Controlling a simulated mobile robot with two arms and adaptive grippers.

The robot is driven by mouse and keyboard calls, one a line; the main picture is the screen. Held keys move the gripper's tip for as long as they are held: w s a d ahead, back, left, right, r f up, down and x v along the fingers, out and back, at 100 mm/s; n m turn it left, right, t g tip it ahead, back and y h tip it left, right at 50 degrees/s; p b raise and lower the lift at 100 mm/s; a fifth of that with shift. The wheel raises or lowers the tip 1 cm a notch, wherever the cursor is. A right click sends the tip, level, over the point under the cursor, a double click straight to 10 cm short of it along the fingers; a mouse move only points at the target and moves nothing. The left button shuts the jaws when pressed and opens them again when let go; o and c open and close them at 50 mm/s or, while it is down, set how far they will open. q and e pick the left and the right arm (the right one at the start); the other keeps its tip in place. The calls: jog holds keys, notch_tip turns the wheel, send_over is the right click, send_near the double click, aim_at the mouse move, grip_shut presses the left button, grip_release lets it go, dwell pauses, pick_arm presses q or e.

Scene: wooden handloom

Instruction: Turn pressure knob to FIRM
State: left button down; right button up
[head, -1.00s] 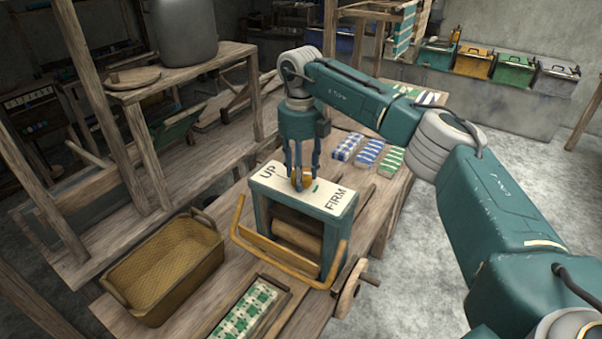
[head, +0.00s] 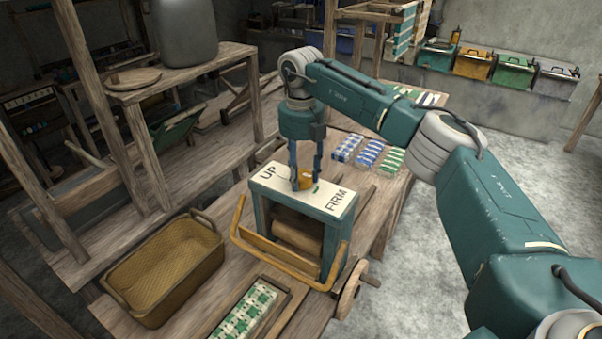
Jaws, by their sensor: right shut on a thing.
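The pressure knob (head: 304,180) is a small orange-yellow knob on the white top plate (head: 284,189) of a teal roller press (head: 333,236). The plate reads UP at its left end and FIRM at its right end. My right gripper (head: 305,184) comes down from above and is shut on the knob, with its fingers on either side. The fingers hide part of the knob, and I cannot tell exactly where it points. A small green mark shows beside it. My left gripper is not in view.
A wicker basket (head: 190,241) stands left of the press. A tray with green-and-white cloth (head: 247,312) lies in front. Folded blue and green cloths (head: 368,153) lie behind on the table. A wooden handwheel (head: 351,290) juts out at the press's right. Wooden loom posts rise at the left.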

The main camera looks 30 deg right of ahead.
aim_at(303, 172)
jog(key=shift+w+d+r, duration=0.15)
jog(key=shift+w+r, duration=0.1)
jog(key=shift+r, duration=0.1)
jog(key=o, duration=0.9)
jog(key=shift+o, duration=1)
jog(key=shift+f, duration=0.1)
jog(key=shift+d+f, duration=0.1)
jog(key=shift+f, duration=0.05)
jog(key=shift+r, duration=0.3)
notch_tip(303, 172, up, 11)
jog(key=shift+r, duration=0.2)
